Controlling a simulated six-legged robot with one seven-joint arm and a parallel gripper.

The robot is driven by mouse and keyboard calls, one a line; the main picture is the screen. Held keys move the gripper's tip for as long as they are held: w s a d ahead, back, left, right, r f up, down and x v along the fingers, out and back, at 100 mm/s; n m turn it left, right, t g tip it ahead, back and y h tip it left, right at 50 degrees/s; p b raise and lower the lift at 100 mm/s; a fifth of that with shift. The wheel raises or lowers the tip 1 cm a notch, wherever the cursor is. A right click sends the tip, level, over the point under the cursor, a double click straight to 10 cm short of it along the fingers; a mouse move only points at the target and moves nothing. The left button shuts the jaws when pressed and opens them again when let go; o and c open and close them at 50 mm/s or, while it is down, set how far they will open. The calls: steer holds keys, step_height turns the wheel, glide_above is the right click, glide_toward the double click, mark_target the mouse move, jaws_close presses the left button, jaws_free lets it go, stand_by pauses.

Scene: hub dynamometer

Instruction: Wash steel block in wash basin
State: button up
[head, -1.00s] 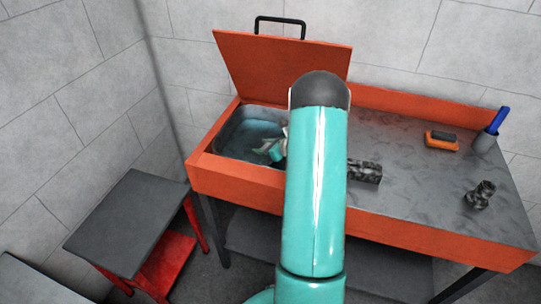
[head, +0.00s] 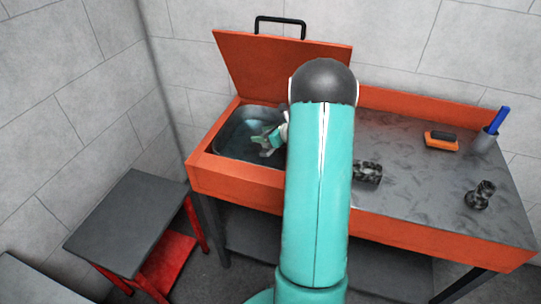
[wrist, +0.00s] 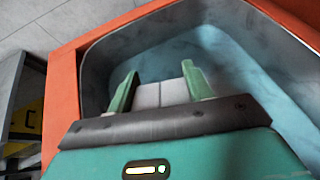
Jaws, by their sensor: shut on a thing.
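The wash basin (head: 232,152) is a grey tub with bluish water, set in the left end of the orange bench, with its orange lid (head: 270,72) raised behind it. My gripper (head: 266,141) is over or inside the basin's opening. In the wrist view my gripper (wrist: 160,90) has its two green fingers on either side of the light grey steel block (wrist: 160,94) and is shut on it. The basin wall (wrist: 100,58) surrounds the block in that view. I cannot tell whether the block touches the water. In the head view the block is too small to make out.
Dark mottled parts (head: 368,172) and (head: 480,195) stand on the grey bench top (head: 425,195). An orange-and-black brush (head: 441,140) and a grey cup (head: 484,142) with a blue handle are at the right. A low dark table (head: 130,222) stands left of the bench.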

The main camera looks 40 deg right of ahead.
steer(key=shift+r, duration=3.4)
steer(key=shift+r, duration=1.95)
